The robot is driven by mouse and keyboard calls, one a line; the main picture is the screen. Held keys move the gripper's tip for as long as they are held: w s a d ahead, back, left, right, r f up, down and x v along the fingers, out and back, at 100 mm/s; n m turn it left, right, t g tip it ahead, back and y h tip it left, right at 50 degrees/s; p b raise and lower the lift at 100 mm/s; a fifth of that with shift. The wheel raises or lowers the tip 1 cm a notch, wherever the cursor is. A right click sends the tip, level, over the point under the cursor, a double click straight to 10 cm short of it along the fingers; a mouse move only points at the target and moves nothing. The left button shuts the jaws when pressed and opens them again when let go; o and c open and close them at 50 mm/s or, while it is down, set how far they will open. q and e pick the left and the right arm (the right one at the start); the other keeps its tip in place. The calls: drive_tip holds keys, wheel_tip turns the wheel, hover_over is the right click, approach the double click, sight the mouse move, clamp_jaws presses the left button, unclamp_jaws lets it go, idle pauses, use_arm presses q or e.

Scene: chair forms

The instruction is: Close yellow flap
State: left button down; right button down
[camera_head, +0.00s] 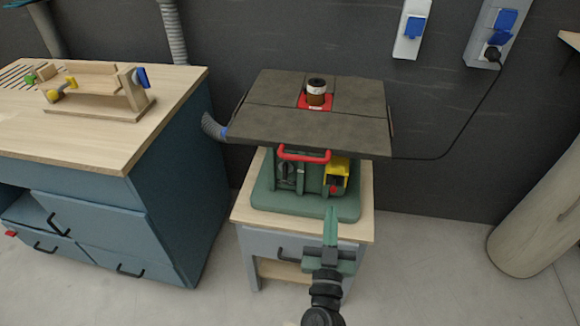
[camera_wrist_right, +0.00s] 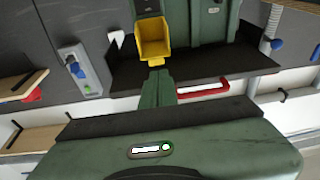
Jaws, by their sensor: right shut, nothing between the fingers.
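The yellow flap (camera_head: 339,165) is on the front right of the green machine (camera_head: 290,172), under the dark table top. It sticks out from the housing, and a red part (camera_head: 335,188) shows below it. In the right wrist view the flap (camera_wrist_right: 153,38) looks like a hollow yellow cover standing open. My right gripper (camera_head: 330,212) is shut and empty, its fingers pointing at the machine just below and in front of the flap. In the wrist view its fingertips (camera_wrist_right: 158,72) appear close to the flap's edge; I cannot tell whether they touch.
A red handle bar (camera_head: 304,155) crosses the machine's front, left of the flap. The dark table top (camera_head: 300,125) overhangs above. The machine stands on a wooden-topped cabinet (camera_head: 300,226).

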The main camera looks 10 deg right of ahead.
sight(339, 173)
drive_tip(key=shift+m+h, duration=0.5)
drive_tip(key=shift+h, duration=0.1)
drive_tip(key=x, duration=0.3)
drive_tip(key=r+p+x, duration=0.1)
drive_tip(key=x, duration=0.3)
drive_tip(key=r+x, duration=0.1)
drive_tip(key=x, duration=0.2)
drive_tip(key=shift+d+r, duration=0.2)
drive_tip(key=shift+d, duration=0.05)
